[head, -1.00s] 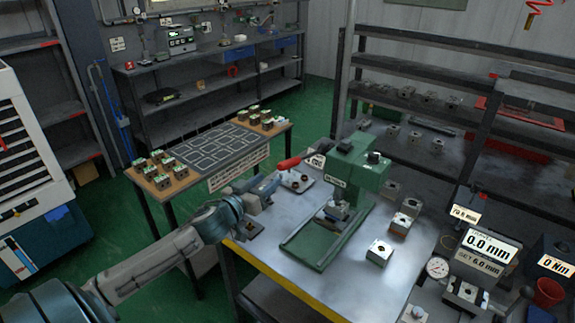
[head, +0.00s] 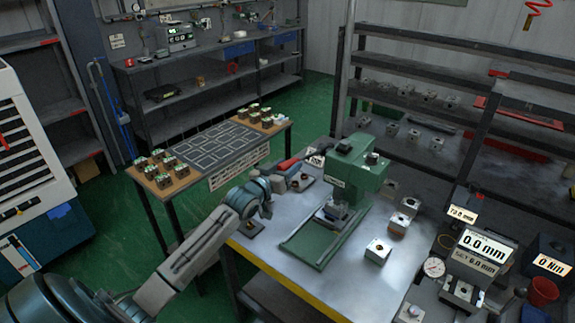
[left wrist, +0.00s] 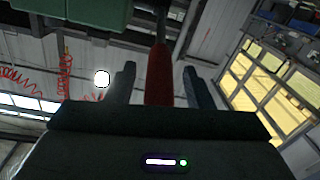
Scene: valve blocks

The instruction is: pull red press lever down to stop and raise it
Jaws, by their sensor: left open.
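The green press (head: 355,172) stands on the metal-topped table, with a metal block (head: 332,213) on its base under the ram. Its lever has a red grip (head: 289,162) sticking out to the left of the press head. My left gripper (head: 288,172) is open at this grip and hides part of it in the head view. In the left wrist view the red grip (left wrist: 158,78) lies between the two open fingers (left wrist: 162,85), with gaps visible on both sides. My right gripper is not in view.
Several metal blocks, one at the front (head: 377,250), stand right of the press. Gauges and a display (head: 484,246) reading 0.0 mm are at the lower right. A side table (head: 205,148) with several small blocks stands behind my left arm.

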